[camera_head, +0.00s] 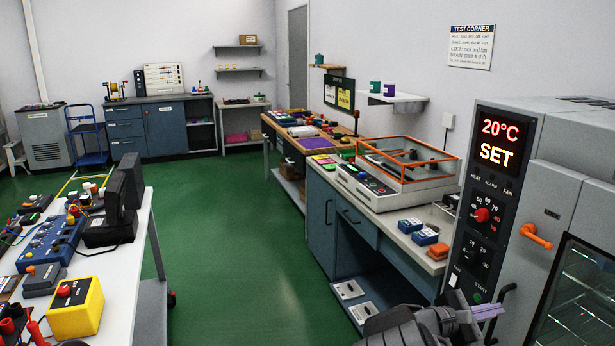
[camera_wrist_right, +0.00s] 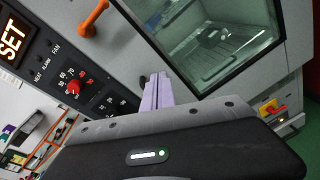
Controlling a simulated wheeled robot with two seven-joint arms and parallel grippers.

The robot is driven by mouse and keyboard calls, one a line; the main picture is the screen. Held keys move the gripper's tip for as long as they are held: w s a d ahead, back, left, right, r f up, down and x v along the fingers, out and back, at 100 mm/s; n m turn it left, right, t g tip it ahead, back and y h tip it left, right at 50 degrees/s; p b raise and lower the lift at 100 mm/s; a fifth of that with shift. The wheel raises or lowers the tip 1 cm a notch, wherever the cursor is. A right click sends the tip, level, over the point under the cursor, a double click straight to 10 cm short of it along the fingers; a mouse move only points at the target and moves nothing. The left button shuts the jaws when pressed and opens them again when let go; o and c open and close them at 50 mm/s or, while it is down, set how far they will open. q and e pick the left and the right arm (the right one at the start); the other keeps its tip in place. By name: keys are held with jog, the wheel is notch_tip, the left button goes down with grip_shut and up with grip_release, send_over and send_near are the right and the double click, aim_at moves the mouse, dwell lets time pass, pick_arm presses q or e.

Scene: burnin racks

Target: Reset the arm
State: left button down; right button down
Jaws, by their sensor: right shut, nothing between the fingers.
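My right gripper (camera_head: 486,311) shows at the bottom right of the head view, in front of the lower control panel of the oven-like chamber. Its pale fingers also show in the right wrist view (camera_wrist_right: 158,92). They are shut together with nothing between them. In the head view the fingertips appear close to the panel's lower edge; I cannot tell whether they touch it. My left gripper is in neither view.
The chamber (camera_head: 560,190) has a display (camera_head: 495,140) reading 20°C SET, red knob (camera_head: 482,215), orange handle (camera_head: 535,236) and glass door (camera_head: 585,290). A workbench (camera_head: 400,235) stands left of it. A cluttered white table (camera_head: 125,255) is at left. Green floor (camera_head: 225,270) between is clear.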

jog(key=s+a+f+m+g+y, duration=0.1)
jog(key=s+f+y, duration=0.25)
jog(key=f, duration=0.55)
jog(key=s+a+f+g+y, duration=0.15)
jog(key=s+f, duration=0.25)
jog(key=f, duration=0.5)
jog(key=s+a+f+m+g+y, duration=0.1)
jog(key=s+a+f+m+y, duration=0.15)
jog(key=s+a+f, duration=0.4)
jog(key=s+a+f+m+g+y, duration=0.1)
jog(key=s+a+f+g+y, duration=0.2)
jog(key=f, duration=0.6)
jog(key=s+a+f+m+y, duration=0.3)
jog(key=s+a+f+y, duration=0.2)
jog(key=s+a, duration=0.4)
jog(key=s+a+r+m+t+y, duration=0.1)
jog(key=a+m, duration=0.3)
jog(key=a, duration=0.4)
jog(key=s+a+m+t+y, duration=0.2)
jog(key=s+a+m+y, duration=0.2)
jog(key=a, duration=0.4)
jog(key=shift+a+r+m, duration=0.25)
jog(key=shift+r+m, duration=0.15)
jog(key=shift+m, duration=0.35)
